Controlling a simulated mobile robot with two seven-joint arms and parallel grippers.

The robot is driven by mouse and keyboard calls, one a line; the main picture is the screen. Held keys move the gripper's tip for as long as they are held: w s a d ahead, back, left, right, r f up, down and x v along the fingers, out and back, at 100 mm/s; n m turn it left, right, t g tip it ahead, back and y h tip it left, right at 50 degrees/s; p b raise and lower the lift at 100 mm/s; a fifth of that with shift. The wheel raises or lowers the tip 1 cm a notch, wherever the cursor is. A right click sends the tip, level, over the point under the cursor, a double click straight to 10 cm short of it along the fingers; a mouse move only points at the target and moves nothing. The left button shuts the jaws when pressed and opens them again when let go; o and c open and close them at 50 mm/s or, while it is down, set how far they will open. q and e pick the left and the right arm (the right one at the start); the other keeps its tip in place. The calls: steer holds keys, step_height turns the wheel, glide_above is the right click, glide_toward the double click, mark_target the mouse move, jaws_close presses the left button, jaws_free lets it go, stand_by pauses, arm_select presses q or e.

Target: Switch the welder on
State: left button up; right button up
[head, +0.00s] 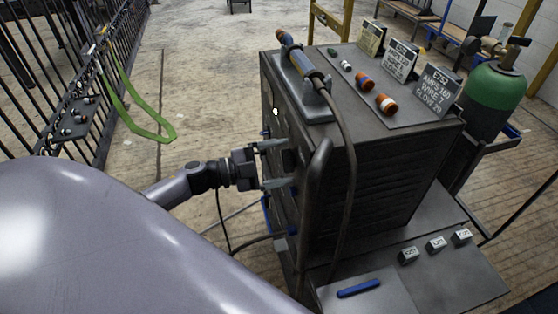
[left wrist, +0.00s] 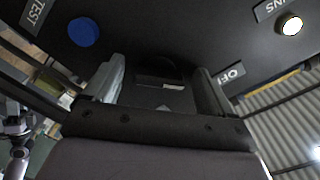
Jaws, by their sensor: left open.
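The welder (head: 385,180) is a dark box with a torch (head: 305,66) lying on top. My left gripper (head: 276,164) is at its left-facing panel, jaws open, fingertips at or very near the panel. In the left wrist view the gripper (left wrist: 160,85) has its two fingers on either side of a dark switch-like part (left wrist: 165,76), which is shadowed, so its position cannot be told. Beside it on the panel are a label reading OFF (left wrist: 232,75), a blue button (left wrist: 82,32) by a TEST label (left wrist: 36,14), and a lit white lamp (left wrist: 291,26). My right gripper is not in view.
A curved handle bar (head: 314,185) and cable stand close beside the gripper. Settings cards (head: 436,88) and several orange-and-white parts (head: 386,104) sit on the welder's top. A green cylinder (head: 492,95) stands behind. Black fence (head: 60,70) with a green strap (head: 150,130) is at left.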

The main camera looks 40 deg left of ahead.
arm_select(q)
steer(key=c, duration=1.1)
steer(key=shift+o, duration=0.2)
steer(key=m+b, duration=0.2)
steer(key=m, duration=0.4)
steer(key=shift+b, duration=0.4)
steer(key=m+b, duration=0.2)
steer(key=m, duration=0.1)
steer(key=m+b, duration=0.2)
steer(key=m, duration=0.1)
steer(key=m+b, duration=0.2)
steer(key=m, duration=0.1)
steer(key=shift+r+m, duration=0.3)
steer(key=shift+m, duration=0.1)
